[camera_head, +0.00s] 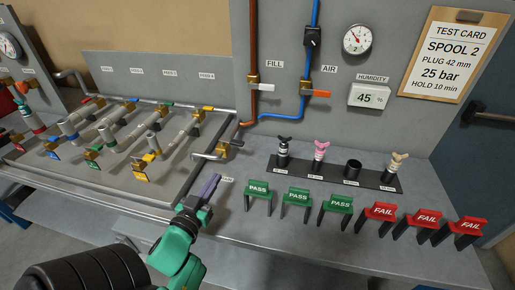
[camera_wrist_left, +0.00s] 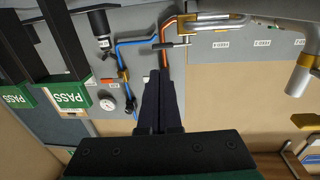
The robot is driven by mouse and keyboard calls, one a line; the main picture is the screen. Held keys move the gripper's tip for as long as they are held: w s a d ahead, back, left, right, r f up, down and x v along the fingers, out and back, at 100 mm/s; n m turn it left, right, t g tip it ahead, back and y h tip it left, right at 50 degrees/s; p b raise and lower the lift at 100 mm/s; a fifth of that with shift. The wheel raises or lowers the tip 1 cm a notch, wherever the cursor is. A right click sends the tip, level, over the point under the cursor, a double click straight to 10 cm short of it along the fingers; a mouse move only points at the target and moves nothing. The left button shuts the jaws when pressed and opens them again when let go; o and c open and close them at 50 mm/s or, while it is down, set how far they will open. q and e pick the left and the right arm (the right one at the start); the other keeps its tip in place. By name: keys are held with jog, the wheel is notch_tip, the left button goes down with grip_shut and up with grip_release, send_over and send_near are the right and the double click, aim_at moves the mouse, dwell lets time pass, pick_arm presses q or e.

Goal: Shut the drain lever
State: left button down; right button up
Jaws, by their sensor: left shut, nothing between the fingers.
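The drain valve (camera_head: 223,149) is a small brass fitting at the right corner of the bench's grey pipe frame, above a partly hidden label (camera_head: 227,179). A short grey bar (camera_wrist_left: 171,45) by brass fittings in the left wrist view looks like its lever, but I cannot tell for sure how it is turned. My left gripper (camera_head: 214,181) is shut and empty, its dark fingers pointing up towards the valve from just below it, apparently apart from it. The shut fingers (camera_wrist_left: 157,76) also show in the left wrist view. My right gripper is out of view.
Right of the gripper stand green PASS tags (camera_head: 258,190) and red FAIL tags (camera_head: 381,212), with a black plug rack (camera_head: 335,174) behind. The copper pipe (camera_head: 253,40) and blue pipe (camera_head: 314,20) run down the panel.

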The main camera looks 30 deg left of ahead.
aim_at(237, 144)
pick_arm(q)
jog(key=p+x, duration=0.2)
jog(key=x, duration=1)
jog(key=shift+w+a+r+p, duration=0.15)
jog(key=shift+w+a+p, duration=0.15)
jog(key=shift+w+p, duration=0.05)
jog(key=shift+w+a, duration=0.1)
jog(key=shift+w, duration=0.35)
jog(key=shift+w, duration=0.55)
jog(key=shift+s+r, duration=0.1)
jog(key=shift+r, duration=0.15)
